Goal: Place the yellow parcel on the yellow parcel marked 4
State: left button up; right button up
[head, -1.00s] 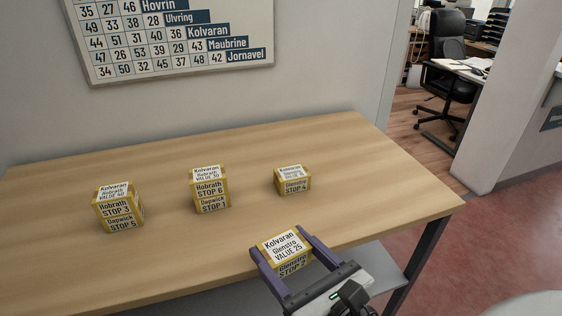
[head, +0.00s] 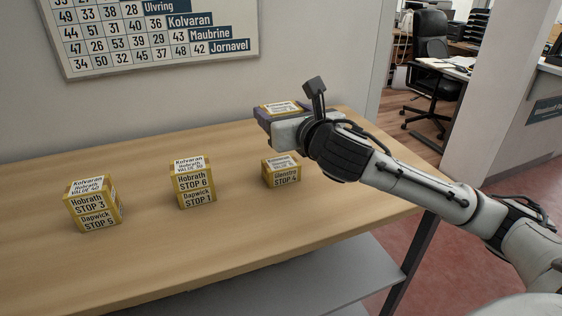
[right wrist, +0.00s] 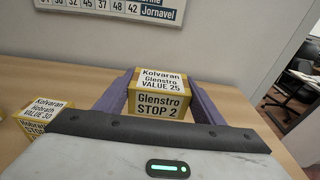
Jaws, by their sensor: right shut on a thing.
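My right gripper (head: 275,113) is shut on a yellow parcel (head: 282,107) with white labels and holds it in the air above the back right of the table. In the right wrist view the held parcel (right wrist: 158,95) reads Glenstro STOP 2 and sits level between the purple fingers. The yellow parcel marked STOP 4 (head: 282,173) stands alone on the table, in the head view below my right gripper and apart from it. In the right wrist view I cannot see the STOP 4 parcel. My left gripper is not in view.
The wall with a number chart (head: 160,40) is behind. The front middle of the table is clear.

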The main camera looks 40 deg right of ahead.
jog(key=b, duration=0.1)
send_over(281, 162)
notch_tip(281, 162, down, 5)
jog(key=shift+r, duration=0.1)
notch_tip(281, 162, down, 4)
jog(key=shift+f+b, duration=0.15)
jog(key=shift+b, duration=0.4)
jog(key=shift+s, duration=0.1)
jog(key=o, duration=0.7)
jog(key=shift+f, duration=0.1)
jog(key=o, duration=0.5)
jog(key=shift+c, duration=0.2)
